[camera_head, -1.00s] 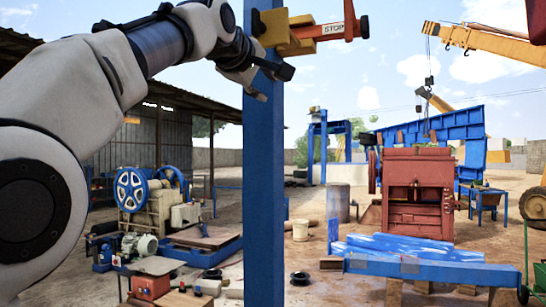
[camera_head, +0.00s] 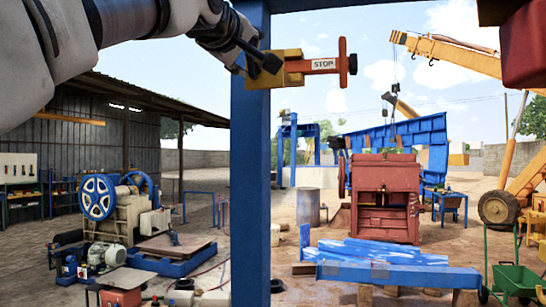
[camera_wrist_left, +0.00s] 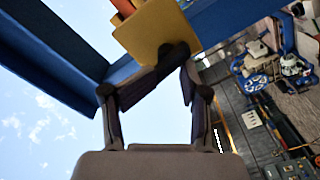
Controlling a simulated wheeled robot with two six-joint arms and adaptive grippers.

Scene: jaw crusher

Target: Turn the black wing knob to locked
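An orange arm marked STOP (camera_head: 322,66) is mounted on a yellow bracket (camera_head: 288,68) at the blue post. A black knob (camera_head: 352,64) sits at the arm's right end. My left gripper (camera_head: 262,62) is at the bracket's left side. In the left wrist view, the dark fingers of my left gripper (camera_wrist_left: 178,72) converge at the yellow bracket (camera_wrist_left: 152,32). A dark piece there may be the wing knob, but it blends with the fingers. I cannot tell whether they grip it. My right gripper is out of view.
The blue post (camera_head: 250,200) stands upright close in front of me, with a blue beam across its top. A red crusher (camera_head: 385,195), blue beams (camera_head: 395,272) and a machine with a blue flywheel (camera_head: 97,197) stand farther back. Open air lies right of the post.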

